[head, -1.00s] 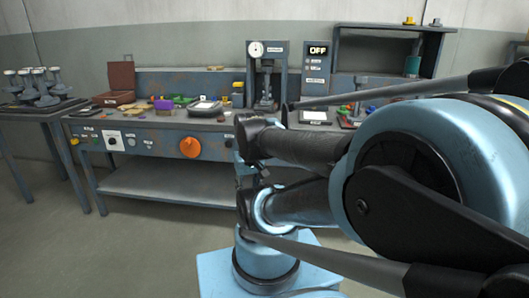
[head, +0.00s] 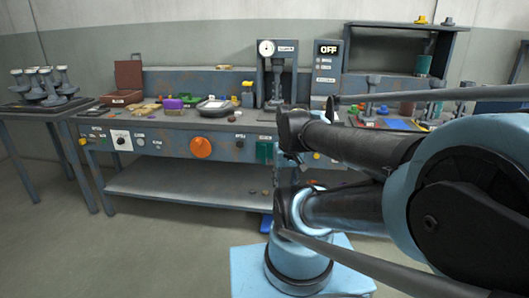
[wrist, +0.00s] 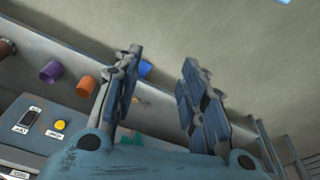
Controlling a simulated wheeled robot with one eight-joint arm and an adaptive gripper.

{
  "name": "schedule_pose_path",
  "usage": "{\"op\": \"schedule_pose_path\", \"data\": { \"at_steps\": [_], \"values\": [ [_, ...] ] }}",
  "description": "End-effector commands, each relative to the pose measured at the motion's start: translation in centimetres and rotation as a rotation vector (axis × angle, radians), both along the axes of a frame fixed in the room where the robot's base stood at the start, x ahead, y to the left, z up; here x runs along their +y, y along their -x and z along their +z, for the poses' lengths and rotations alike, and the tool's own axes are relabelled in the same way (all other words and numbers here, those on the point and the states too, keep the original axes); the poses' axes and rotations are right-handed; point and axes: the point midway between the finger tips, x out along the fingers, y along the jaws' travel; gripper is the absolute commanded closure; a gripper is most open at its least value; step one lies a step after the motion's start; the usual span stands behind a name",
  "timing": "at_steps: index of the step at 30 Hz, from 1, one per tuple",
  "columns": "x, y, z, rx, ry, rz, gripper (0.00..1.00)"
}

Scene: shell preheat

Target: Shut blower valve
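My gripper (wrist: 155,90) shows in the wrist view with its two fingers apart and nothing between them. In the head view my arm hides it. No part is readably labelled as the blower valve. The bench front in the head view carries a large orange round knob (head: 201,148), a black dial on a white plate (head: 121,140) and a green part (head: 265,152). The wrist view shows a purple cylinder (wrist: 51,72), an orange cylinder (wrist: 87,84) and a yellow button (wrist: 60,125) beside a black switch (wrist: 33,117), all left of my fingers.
A side table (head: 22,112) stands left.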

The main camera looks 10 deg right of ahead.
Motion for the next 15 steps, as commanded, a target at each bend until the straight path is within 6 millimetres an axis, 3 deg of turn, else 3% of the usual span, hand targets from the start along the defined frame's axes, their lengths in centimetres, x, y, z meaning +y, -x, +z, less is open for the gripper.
{"op": "schedule_pose_path", "data": {
  "at_steps": [6, 15],
  "values": [
    [-0.1, -5.3, 3.5, -0.027, 0.01, -0.051, 0.62],
    [0.1, -13.9, 6.9, -0.072, 0.019, -0.131, 0.62]
  ]
}}
